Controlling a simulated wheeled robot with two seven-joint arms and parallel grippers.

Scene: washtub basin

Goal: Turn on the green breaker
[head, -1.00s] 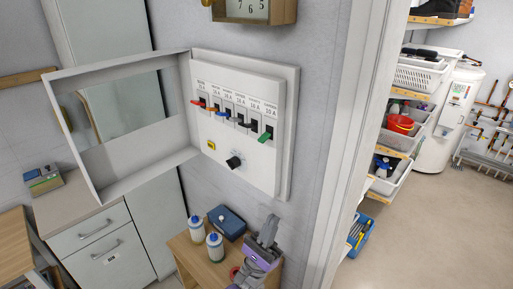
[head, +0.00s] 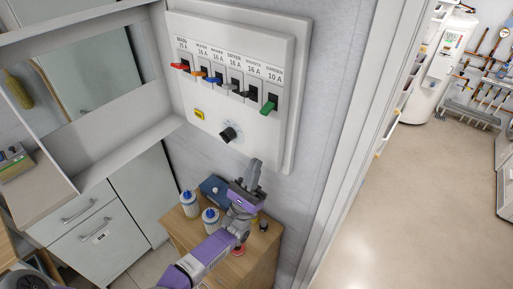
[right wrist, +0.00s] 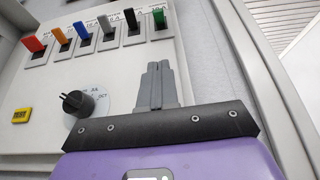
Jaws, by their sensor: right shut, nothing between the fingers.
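The green breaker (head: 267,107) is the rightmost lever in the row on the wall panel (head: 240,62), under a label reading 10 A. Its lever points down and outward in the head view. It also shows at the top of the right wrist view (right wrist: 159,18). My right gripper (head: 255,165) is below the panel's lower right part, apart from the green lever. In the right wrist view its fingers (right wrist: 158,68) are together and empty, pointing up toward the panel's right side. My left gripper is not in view.
Red, orange, blue, grey and black levers sit left of the green one. A black dial (head: 229,134) and yellow button (head: 199,114) are below them. The open panel door (head: 130,150) stands left. A small wooden table (head: 255,248) with bottles (head: 211,220) is below.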

